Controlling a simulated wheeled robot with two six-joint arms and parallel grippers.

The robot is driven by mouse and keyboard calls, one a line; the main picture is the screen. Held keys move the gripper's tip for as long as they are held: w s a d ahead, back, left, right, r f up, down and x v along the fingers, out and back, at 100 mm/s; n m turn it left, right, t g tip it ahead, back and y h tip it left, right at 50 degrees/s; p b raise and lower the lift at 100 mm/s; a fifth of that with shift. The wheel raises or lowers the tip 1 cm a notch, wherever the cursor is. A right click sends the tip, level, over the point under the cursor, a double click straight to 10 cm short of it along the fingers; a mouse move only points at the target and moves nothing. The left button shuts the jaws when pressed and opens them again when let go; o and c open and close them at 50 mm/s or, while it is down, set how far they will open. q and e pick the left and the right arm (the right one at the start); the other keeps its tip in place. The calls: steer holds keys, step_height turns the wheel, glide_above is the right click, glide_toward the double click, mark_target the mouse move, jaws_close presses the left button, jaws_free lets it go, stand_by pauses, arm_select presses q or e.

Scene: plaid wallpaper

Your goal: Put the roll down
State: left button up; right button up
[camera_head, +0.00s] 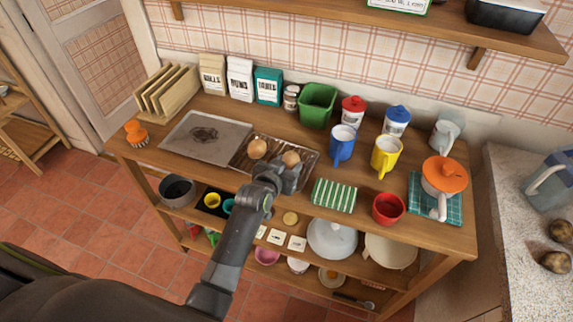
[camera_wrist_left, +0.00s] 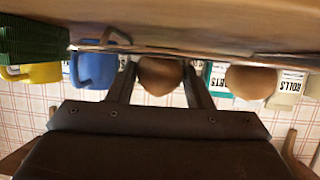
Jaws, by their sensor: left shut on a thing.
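My left gripper (camera_head: 288,174) reaches in from the front edge of the wooden table and is shut on a brown roll (camera_head: 291,158). In the left wrist view, which looks upside down, the same roll (camera_wrist_left: 160,76) sits between the two fingers. It is over or on a metal rack tray (camera_head: 309,152); I cannot tell whether it touches it. A second brown roll (camera_head: 257,148) rests at the left part of the rack tray and also shows in the left wrist view (camera_wrist_left: 250,81). My right gripper is not in view.
A flat baking sheet (camera_head: 205,138) lies left of the rack. A blue mug (camera_head: 342,146), yellow mug (camera_head: 386,157) and green striped cloth (camera_head: 334,196) stand close to its right. Cartons (camera_head: 240,80) and a green tub (camera_head: 318,104) line the back. A shelf (camera_head: 440,28) overhangs the wall.

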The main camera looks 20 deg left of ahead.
arm_select(q)
steer(key=o, duration=0.5)
steer(key=shift+f, duration=0.15)
steer(key=o, duration=0.5)
steer(key=shift+r, duration=0.25)
steer(key=shift+s, duration=0.25)
steer(key=b+v, duration=0.1)
steer(key=v, duration=1)
steer(key=shift+s, duration=0.2)
